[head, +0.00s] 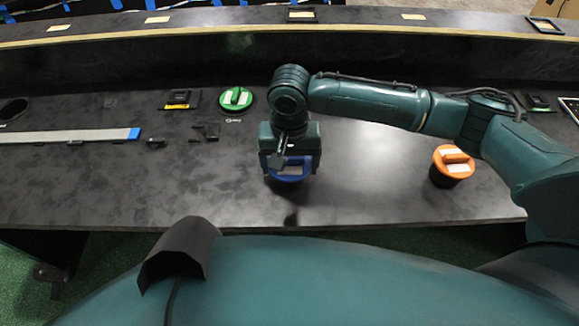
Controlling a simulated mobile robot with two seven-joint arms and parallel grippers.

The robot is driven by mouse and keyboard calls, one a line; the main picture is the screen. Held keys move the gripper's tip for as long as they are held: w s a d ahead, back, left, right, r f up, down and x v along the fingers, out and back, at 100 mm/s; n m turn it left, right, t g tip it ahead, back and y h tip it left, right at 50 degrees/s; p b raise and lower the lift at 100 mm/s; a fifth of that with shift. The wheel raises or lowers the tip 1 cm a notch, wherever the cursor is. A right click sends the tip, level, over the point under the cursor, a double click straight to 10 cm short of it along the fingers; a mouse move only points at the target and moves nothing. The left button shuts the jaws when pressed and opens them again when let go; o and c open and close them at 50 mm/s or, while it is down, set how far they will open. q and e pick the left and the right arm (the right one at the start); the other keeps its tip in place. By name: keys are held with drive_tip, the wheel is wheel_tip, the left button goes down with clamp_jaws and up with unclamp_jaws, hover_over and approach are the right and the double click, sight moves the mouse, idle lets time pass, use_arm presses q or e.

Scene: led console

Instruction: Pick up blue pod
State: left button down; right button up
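The blue pod (290,178) is a round disc with a raised handle and a pale label, near the middle of the dark console in the head view. My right gripper (290,162) is directly over it, pointing down, and hides its upper part. The fingers are at the pod's handle, but I cannot tell whether they are closed on it. A dark patch shows on the console below the pod; I cannot tell whether the pod touches the surface. My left gripper is not in view.
An orange pod (453,163) stands to the right, under my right arm. A green pod (236,98) sits at the back, left of the gripper. A grey strip with a blue end (70,136) and small black parts (207,131) lie on the left. The console's front centre is clear.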

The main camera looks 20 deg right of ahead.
drive_tip(key=shift+c, duration=1.2)
